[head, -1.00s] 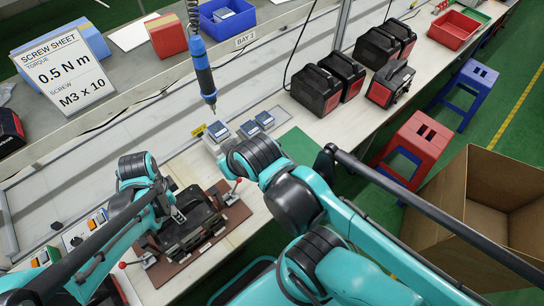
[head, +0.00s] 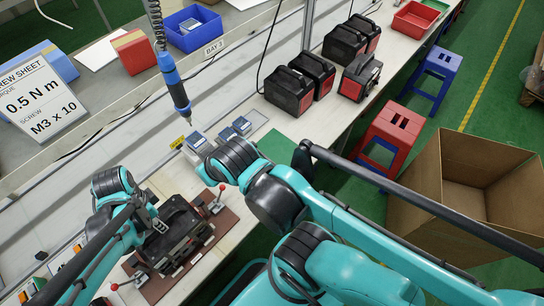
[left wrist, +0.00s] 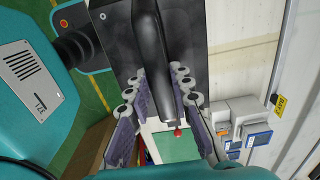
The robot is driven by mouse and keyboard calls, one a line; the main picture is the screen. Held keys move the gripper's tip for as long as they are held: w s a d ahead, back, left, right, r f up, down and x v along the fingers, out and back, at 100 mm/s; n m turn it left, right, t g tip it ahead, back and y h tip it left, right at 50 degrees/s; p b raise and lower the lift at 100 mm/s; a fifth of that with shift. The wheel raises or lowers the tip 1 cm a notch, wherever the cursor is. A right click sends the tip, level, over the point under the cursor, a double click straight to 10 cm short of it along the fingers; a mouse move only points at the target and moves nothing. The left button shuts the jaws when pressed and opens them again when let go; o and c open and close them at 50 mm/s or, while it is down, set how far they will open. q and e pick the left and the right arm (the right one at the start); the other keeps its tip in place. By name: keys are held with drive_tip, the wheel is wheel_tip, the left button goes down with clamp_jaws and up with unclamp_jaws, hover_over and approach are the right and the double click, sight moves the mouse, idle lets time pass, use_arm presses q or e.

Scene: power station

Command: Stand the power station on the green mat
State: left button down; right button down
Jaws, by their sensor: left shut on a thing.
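The power station (head: 178,238), a black boxy unit with a top handle, is at the brown fixture board (head: 158,284) on the bench in the head view. My left gripper (head: 157,224) is shut on its handle. In the left wrist view, the black handle (left wrist: 150,45) runs between the finger pads (left wrist: 160,100), with the dark body behind. I cannot tell whether the unit rests on the board or is slightly raised. The green mat (head: 277,146) lies bare on the bench to the upper right, partly hidden by my right arm. My right gripper is not visible.
Red-knobbed clamps (head: 222,187) stand at the board's ends. Small grey-blue devices (head: 225,134) sit left of the mat, below a hanging blue screwdriver (head: 174,85). Several other black-red units (head: 290,90) stand beyond the mat. A cardboard box (head: 465,195) and red stool (head: 393,135) are right.

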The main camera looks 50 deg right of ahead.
use_arm(q)
drive_tip(key=shift+r+p, duration=1.5)
drive_tip(key=shift+r, duration=0.7)
drive_tip(key=shift+s+r+p, duration=0.2)
drive_tip(key=shift+s, duration=1.05)
drive_tip(key=shift+s+r+p, duration=0.2)
drive_tip(key=shift+s, duration=1.05)
drive_tip(key=s+r+p, duration=0.1)
drive_tip(key=s, duration=0.6)
drive_tip(key=shift+p, duration=0.35)
